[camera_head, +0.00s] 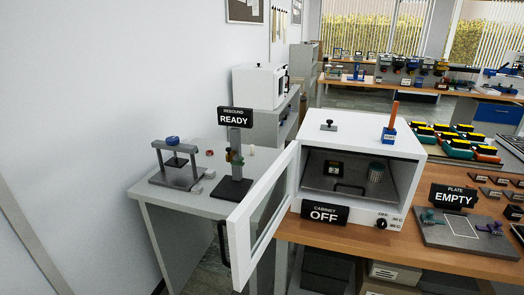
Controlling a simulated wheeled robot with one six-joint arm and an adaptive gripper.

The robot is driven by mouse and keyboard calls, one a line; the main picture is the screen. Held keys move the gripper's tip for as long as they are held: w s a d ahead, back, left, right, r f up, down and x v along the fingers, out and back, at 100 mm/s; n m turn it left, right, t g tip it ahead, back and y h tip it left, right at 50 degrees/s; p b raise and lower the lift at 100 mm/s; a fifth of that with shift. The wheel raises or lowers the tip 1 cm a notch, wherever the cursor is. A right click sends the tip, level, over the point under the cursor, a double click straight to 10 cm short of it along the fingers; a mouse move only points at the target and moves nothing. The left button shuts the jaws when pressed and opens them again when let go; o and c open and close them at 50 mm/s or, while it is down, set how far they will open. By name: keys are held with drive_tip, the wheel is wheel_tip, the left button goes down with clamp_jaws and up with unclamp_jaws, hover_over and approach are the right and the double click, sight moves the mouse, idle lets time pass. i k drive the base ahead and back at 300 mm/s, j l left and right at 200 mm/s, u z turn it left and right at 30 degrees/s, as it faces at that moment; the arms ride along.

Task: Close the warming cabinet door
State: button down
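The white warming cabinet (410,150) stands on the wooden bench at the middle right. Its door (240,240) is wide open, swung out to the left and towards me, showing a white frame around a glass pane. A black handle (222,243) is on the door's outer side near its free edge. My gripper is not in view.
A grey side table (190,215) with a small press (177,165) and the "READY" stand (236,160) lies left, behind the door. A blue block with an orange rod (389,135) stands on the cabinet. The "EMPTY" plate (450,236) lies on the bench (400,252) to the right.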

sight(243, 261)
drive_tip(key=i+j+z, duration=0.1)
drive_tip(key=i+j, duration=0.95)
drive_tip(key=i, duration=0.2)
